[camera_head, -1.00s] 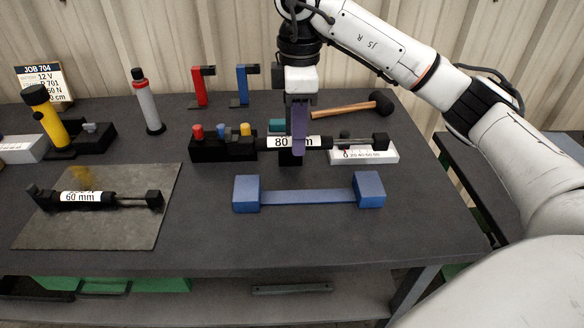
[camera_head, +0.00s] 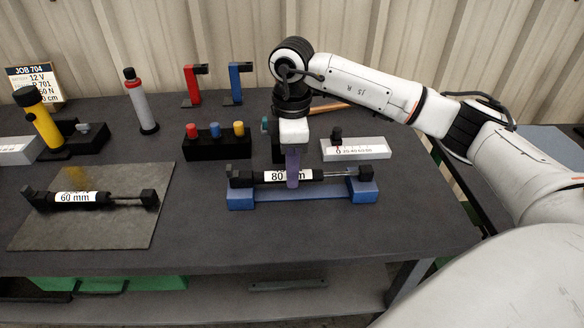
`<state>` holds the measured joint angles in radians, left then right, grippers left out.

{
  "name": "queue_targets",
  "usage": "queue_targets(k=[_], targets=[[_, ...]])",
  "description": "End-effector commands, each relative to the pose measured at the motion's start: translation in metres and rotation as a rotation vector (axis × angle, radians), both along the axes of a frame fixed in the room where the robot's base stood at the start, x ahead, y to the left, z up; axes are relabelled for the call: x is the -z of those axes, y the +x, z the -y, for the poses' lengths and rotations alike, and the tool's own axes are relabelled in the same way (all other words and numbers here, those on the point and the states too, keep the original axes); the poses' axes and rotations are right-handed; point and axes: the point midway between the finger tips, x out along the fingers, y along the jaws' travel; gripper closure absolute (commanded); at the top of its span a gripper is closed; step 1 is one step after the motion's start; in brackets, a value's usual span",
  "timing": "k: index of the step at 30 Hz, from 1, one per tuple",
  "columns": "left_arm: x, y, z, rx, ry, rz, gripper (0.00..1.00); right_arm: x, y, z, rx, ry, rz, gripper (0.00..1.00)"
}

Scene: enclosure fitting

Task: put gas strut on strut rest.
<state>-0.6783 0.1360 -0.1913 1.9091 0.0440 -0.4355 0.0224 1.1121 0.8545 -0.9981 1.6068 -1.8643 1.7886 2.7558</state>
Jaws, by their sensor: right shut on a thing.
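The gas strut (camera_head: 272,177) is black with a white 80 mm label and a thin rod toward the right. My right gripper (camera_head: 293,178) is shut on it at the label, coming down from above. The strut lies level along the blue strut rest (camera_head: 300,192), its ends over the two blue end blocks. I cannot tell whether it touches the blocks. A second strut (camera_head: 95,198), labelled 60 mm, lies on the grey mat at the left. My left gripper is not in view.
A black holder (camera_head: 216,147) with red, blue and yellow pegs and a white scale block (camera_head: 355,149) stand behind the rest. A grey mat (camera_head: 130,233) lies at the left. The hammer handle (camera_head: 330,108) lies behind my arm. The front edge is clear.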

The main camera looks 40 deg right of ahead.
Motion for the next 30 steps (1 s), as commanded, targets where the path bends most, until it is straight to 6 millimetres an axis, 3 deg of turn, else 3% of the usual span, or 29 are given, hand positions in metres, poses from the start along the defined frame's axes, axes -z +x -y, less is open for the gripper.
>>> queue_targets(k=[1,2,5,17,30], targets=[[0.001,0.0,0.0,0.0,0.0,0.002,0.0,0.002,0.0,0.0,0.0,0.001,0.001,1.0],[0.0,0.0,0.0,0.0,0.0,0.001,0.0,0.002,0.0,0.0,0.0,0.0,0.0,0.74],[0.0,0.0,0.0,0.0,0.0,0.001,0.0,0.001,0.0,0.0,0.0,0.0,0.0,0.61],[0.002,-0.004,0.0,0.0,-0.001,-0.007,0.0,-0.008,0.001,0.0,0.0,0.0,0.001,0.61],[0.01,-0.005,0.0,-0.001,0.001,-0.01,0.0,-0.096,0.001,-0.001,0.0,0.001,0.004,0.61]])
